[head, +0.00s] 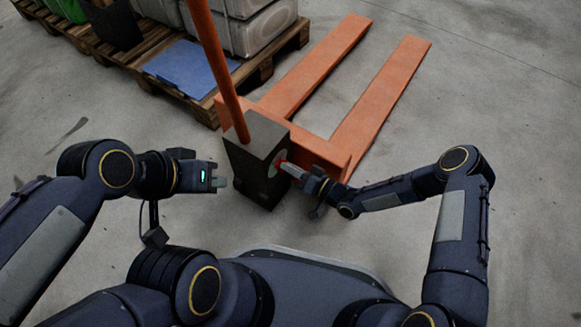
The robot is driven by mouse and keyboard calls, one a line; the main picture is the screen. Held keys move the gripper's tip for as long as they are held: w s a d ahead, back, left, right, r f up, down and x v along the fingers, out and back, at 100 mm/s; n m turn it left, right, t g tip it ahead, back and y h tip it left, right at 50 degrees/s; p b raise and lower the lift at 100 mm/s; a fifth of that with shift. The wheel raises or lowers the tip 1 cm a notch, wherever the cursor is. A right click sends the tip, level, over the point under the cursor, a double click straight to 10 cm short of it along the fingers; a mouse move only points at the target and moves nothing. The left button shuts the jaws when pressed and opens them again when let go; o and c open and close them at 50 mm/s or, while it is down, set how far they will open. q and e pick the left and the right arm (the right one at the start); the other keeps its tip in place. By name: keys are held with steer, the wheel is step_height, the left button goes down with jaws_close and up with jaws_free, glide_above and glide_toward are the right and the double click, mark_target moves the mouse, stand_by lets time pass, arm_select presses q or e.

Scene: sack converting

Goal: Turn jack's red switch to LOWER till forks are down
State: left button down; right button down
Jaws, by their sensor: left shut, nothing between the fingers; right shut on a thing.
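The orange pallet jack (375,95) stands ahead with its two forks pointing away from me. Its dark pump housing (252,160) faces me and an orange handle (212,60) rises from it, leaning left. The red switch (283,165) sits on a pale round plate on the housing's right side. My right gripper (291,170) is shut on the red switch, its fingers hiding part of it. Any lettering by the switch is too small to read. My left gripper (220,182) is shut and empty, just left of the housing and apart from it.
Wooden pallets (262,72) stand at the back left, close to the jack's left side. They carry grey sacks (245,25), a blue sheet (190,68) and a green item (68,8). The concrete floor (500,110) is clear on the right.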

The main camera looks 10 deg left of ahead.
steer(key=c, duration=1.5)
jaws_free()
steer(key=p+v, duration=0.2)
steer(key=v, duration=0.6)
